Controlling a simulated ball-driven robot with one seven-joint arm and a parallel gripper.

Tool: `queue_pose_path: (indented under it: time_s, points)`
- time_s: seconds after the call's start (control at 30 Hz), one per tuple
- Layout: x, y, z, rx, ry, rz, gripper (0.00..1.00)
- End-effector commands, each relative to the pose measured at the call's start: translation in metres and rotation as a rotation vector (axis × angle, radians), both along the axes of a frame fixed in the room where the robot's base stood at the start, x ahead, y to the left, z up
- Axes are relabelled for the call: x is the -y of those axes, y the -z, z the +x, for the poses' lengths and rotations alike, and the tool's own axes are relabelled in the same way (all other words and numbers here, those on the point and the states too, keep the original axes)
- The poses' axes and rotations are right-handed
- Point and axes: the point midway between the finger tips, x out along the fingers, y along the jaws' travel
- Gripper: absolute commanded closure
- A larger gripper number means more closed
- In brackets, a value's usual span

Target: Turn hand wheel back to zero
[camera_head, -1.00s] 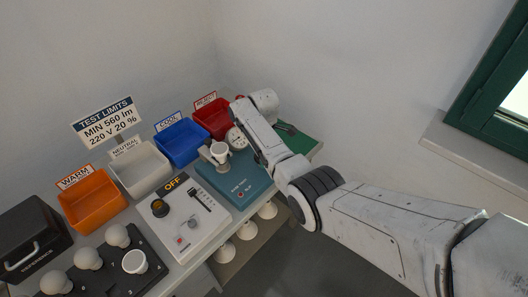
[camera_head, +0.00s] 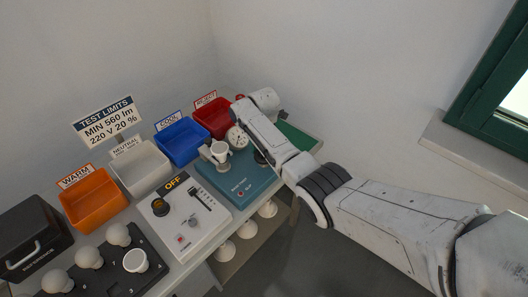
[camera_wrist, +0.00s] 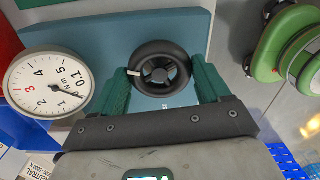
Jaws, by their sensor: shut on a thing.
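The black hand wheel (camera_wrist: 160,67), with spokes and a white mark on the left of its rim, shows in the wrist view. My gripper (camera_wrist: 160,66) is shut on it, its two green fingers against opposite sides of the rim. In the head view the wheel (camera_head: 260,157) shows partly beside my arm, on the blue-teal tester (camera_head: 236,186); the fingertips are hidden there. The gauge (camera_head: 237,138) also shows in the head view.
A white cup-like part in a holder (camera_head: 219,152) stands left of the gauge. Red (camera_head: 213,118), blue (camera_head: 182,143), white and orange bins line the back. A control panel marked OFF (camera_head: 183,220) is left of the tester. A green round object (camera_wrist: 285,45) lies right of the wheel.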

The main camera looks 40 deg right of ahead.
Motion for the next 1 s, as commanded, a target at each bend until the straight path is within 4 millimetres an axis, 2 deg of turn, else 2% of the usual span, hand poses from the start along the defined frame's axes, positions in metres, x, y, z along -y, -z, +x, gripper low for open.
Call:
queue_pose_path:
  time_s: [0.4,1.0]
  points:
    - [-0.0002,-0.0019,0.0018,0.005,-0.208,-0.001,0.55]
    - [-0.0002,-0.0021,0.0019,0.005,-0.242,-0.001,0.55]
